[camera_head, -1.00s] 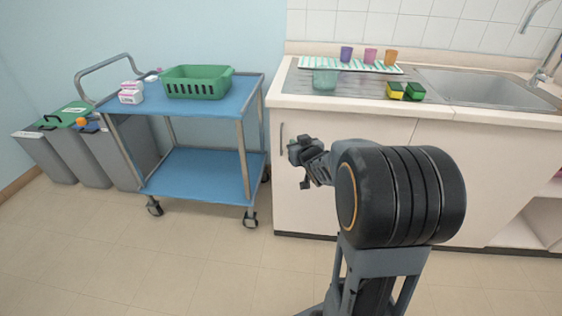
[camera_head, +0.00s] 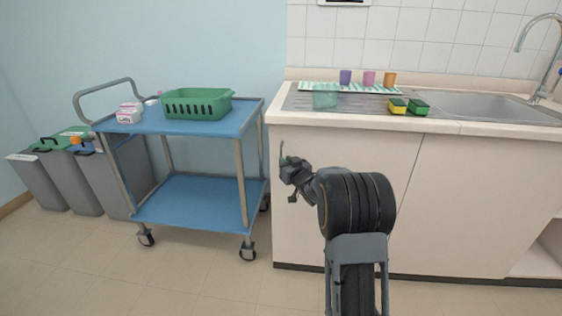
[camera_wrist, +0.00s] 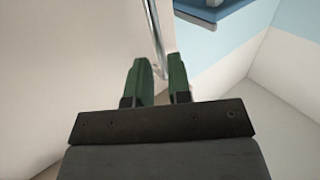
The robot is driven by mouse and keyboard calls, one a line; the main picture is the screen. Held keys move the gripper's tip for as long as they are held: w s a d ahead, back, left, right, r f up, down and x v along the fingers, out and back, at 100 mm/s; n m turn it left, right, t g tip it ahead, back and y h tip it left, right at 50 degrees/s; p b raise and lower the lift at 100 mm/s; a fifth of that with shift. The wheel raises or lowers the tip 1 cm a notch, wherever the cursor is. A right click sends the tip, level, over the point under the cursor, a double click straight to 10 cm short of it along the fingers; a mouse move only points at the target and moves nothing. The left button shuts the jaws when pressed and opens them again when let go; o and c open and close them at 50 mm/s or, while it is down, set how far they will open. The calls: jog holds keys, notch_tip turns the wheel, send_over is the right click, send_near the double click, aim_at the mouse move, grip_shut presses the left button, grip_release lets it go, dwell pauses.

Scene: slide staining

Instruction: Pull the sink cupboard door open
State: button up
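The sink cupboard (camera_head: 480,190) has a cream front with a vertical seam between two door panels. The left door (camera_head: 350,145) looks shut. Its thin metal bar handle (camera_head: 282,149) stands upright near its left edge. My gripper (camera_head: 287,167) is at the lower part of this handle and hides some of it. In the wrist view the two green-padded fingers (camera_wrist: 158,62) are apart, with the handle (camera_wrist: 157,30) running down between them. A gap shows beside the bar, so the fingers do not look closed on it.
A blue two-shelf trolley (camera_head: 200,200) with a green basket (camera_head: 197,104) stands close left of the cupboard. Grey bins (camera_head: 45,182) are farther left. Cups, a rack and sponges (camera_head: 408,106) are on the counter. The floor in front is clear.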

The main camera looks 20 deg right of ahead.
jog(key=shift+w+a, duration=0.15)
jog(key=shift+w, duration=1.85)
grip_shut()
